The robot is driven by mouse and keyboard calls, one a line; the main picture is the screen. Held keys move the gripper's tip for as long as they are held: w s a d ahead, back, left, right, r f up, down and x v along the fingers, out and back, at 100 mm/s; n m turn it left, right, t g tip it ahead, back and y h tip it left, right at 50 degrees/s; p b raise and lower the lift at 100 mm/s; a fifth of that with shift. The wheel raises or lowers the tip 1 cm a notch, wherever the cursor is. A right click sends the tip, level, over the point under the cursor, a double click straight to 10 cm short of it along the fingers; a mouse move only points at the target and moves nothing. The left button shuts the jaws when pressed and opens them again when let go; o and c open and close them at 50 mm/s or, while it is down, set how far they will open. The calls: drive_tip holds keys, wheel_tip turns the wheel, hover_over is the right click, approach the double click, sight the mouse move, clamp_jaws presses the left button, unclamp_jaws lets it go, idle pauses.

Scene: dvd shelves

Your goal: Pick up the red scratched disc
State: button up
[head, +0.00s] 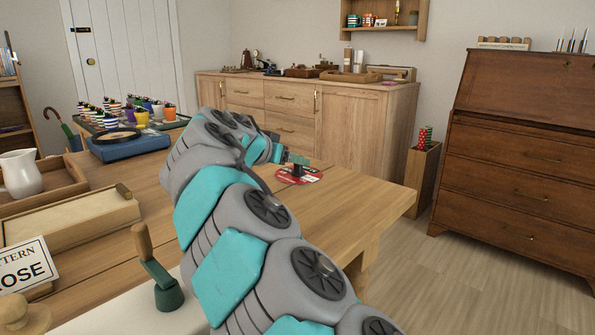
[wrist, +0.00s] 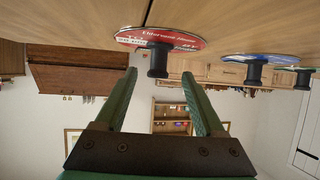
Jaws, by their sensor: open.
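The red disc (head: 298,175) lies flat on the wooden table near its far edge, partly hidden by my gripper in the head view. In the wrist view, which looks upside down, the red disc (wrist: 190,38) has white lettering and a black knob (wrist: 158,60) at its middle. I cannot make out scratches. My gripper (wrist: 158,75) is open, with its two green fingers apart and nothing held. The knob lines up with the gap between the fingertips; I cannot tell how far it reaches in. In the head view my gripper (head: 297,160) is just above the disc.
A blue disc (wrist: 262,58) and a green-rimmed disc (wrist: 298,69), both with black knobs, are to the right in the wrist view. A blue box (head: 130,143), a tray of small pots (head: 142,118) and a white jug (head: 20,173) stand on the table's left. The table's right is clear.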

sight(298, 166)
drive_tip(key=x, duration=0.4)
drive_tip(key=shift+d+r, duration=0.15)
drive_tip(key=shift+r, duration=0.15)
clamp_jaws()
